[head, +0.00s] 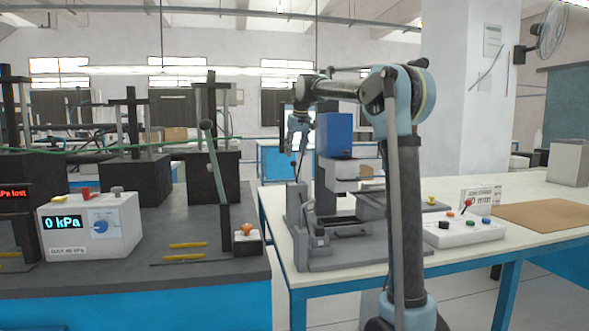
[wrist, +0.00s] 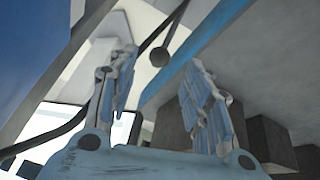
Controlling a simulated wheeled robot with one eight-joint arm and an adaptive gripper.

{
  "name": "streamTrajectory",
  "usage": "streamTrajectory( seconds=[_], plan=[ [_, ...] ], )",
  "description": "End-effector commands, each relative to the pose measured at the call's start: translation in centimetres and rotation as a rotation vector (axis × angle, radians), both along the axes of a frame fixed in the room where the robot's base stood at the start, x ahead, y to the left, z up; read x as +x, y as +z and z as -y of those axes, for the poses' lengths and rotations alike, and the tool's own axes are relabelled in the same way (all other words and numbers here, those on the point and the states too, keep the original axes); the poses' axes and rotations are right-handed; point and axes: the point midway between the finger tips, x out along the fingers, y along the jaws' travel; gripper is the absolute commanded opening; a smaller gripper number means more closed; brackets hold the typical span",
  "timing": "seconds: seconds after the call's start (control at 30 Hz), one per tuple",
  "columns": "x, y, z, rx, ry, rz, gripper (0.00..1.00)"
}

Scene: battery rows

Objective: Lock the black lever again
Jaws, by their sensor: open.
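A thin black lever (head: 296,172) with a round knob stands at the left side of the grey machine (head: 318,262) on the right bench. In the wrist view the knob of a dark lever (wrist: 159,57) shows between my two fingers, with its rod running up and right. My gripper (head: 293,149) points down just above the lever in the head view; its fingers are small there. The wrist view shows the fingers (wrist: 162,66) spread apart with nothing held. I cannot tell whether the knob lies between the fingertips or beyond them.
The machine carries a blue block (head: 335,133). A button box (head: 462,232) and a brown mat (head: 545,215) lie on the right bench. On the left bench stand a gauge box reading 0 kPa (head: 90,228) and a tall dark lever (head: 216,168). A gap separates the benches.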

Motion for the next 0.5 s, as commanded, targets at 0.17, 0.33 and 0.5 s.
streamTrajectory(
  seconds=[0.17, 0.33, 0.5],
  plan=[
    [1.2, -3.0, -0.4, 0.0, 0.0, 0.0, 0.45],
    [2.2, -5.4, -0.8, 0.0, 0.0, 0.0, 0.45],
    [2.8, -6.8, -1.0, 0.0, -0.001, 0.0, 0.45]
  ],
)
